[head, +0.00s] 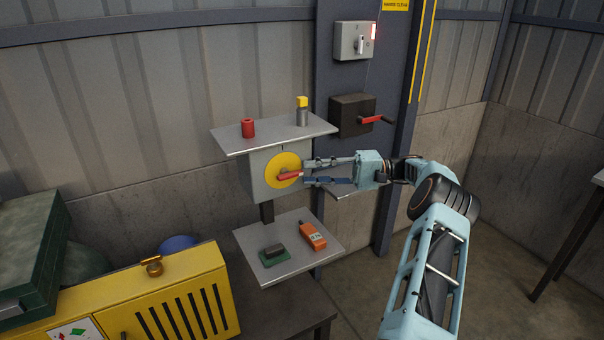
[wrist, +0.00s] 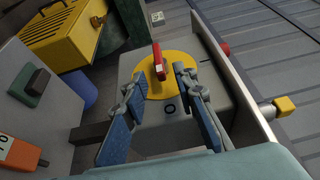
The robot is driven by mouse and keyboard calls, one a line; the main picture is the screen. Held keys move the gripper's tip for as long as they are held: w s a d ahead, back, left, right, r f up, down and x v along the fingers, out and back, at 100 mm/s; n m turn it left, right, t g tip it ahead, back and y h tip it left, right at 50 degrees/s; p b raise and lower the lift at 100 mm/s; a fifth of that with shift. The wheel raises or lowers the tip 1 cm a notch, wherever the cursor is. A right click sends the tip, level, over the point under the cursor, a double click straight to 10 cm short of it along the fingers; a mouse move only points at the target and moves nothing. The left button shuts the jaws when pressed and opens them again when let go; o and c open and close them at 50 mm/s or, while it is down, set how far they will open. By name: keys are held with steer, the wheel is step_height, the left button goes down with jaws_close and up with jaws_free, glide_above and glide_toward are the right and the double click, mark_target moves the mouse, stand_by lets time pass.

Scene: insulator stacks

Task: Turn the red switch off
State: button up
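The red switch handle (head: 289,176) sits on a round yellow disc (head: 276,163) on the front of a grey box (head: 262,184). In the head view it lies nearly level, its free end towards my gripper (head: 306,173). The wrist view also shows the red handle (wrist: 156,58) upright in the picture on the yellow disc (wrist: 174,90). An "O" mark (wrist: 170,108) is on the box face near the disc. My gripper (wrist: 158,80) is open and empty, its two blue fingers spread in front of the disc. I cannot tell whether a fingertip touches the handle.
A shelf (head: 230,141) above the box bears a red cylinder (head: 248,128) and a yellow-capped one (head: 302,112). A lower shelf (head: 325,255) holds an orange meter (head: 313,237) and a green block (head: 274,257). A dark box (head: 346,119) with another red handle (head: 371,119) is on the column.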

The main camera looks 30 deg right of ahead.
steer(key=shift+v, duration=1.55)
